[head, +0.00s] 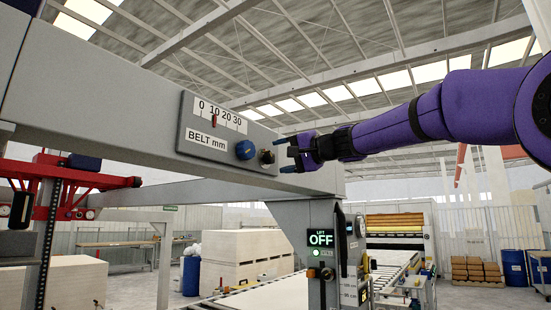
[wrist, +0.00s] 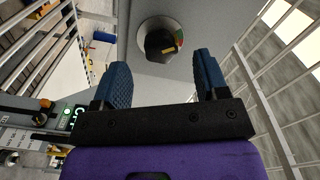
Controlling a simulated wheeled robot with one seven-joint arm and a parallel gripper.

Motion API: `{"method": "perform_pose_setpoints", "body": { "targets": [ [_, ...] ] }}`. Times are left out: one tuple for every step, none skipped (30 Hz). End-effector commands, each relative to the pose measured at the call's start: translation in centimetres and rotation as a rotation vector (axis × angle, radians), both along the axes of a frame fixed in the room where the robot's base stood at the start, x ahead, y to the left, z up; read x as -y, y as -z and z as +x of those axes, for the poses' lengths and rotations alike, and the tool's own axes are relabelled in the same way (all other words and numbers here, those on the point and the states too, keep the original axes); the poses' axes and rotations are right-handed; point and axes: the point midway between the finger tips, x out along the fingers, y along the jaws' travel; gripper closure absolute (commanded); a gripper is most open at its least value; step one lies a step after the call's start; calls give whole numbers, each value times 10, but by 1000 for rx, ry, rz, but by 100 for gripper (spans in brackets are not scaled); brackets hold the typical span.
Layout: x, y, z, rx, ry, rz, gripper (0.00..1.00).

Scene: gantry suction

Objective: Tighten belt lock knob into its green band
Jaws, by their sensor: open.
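The belt lock knob (wrist: 158,41) is black with a yellow mark and sits on a round pale collar on the grey beam. A small green patch and a red patch show at the collar's right side in the wrist view. The yellow mark appears to lie outside the green patch, but it is small. In the head view the dark knob (head: 267,156) is right of a blue knob (head: 245,149). My gripper (wrist: 163,72) is open and empty, its blue fingers apart and short of the knob. In the head view my gripper (head: 288,155) is just right of it.
The BELT mm scale (head: 215,118) has a red pointer near 10. A red carriage (head: 60,185) hangs at the left. Pale stacked boards (head: 250,250) and a roller conveyor stand behind.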

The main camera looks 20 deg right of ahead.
Motion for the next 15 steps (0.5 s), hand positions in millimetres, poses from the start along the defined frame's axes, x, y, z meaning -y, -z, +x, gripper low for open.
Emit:
{"method": "perform_pose_setpoints", "body": {
  "targets": [
    [8, -1, -9, 1, 4, 1, 33],
    [11, -1, -14, 2, 4, 0, 33],
    [16, 0, -20, 0, 3, 0, 33],
    [19, 0, -25, 0, 3, 0, 33],
    [22, -1, -29, 2, 3, 0, 33],
    [26, 0, -34, 1, 3, -1, 33],
    [28, 0, -38, 0, 2, 0, 33],
    [31, 0, -42, 0, 2, 0, 33],
    [34, 0, -46, 1, 1, -1, 33],
    [36, 0, -48, 0, 1, 0, 33],
    [37, 0, -51, 0, 1, 0, 33],
    [39, 0, -53, 0, 2, 0, 33],
    [41, 0, -55, -1, 2, 1, 33],
    [42, 0, -56, -1, 2, 1, 33],
    [43, 0, -58, -1, 1, 1, 33]
  ]
}}
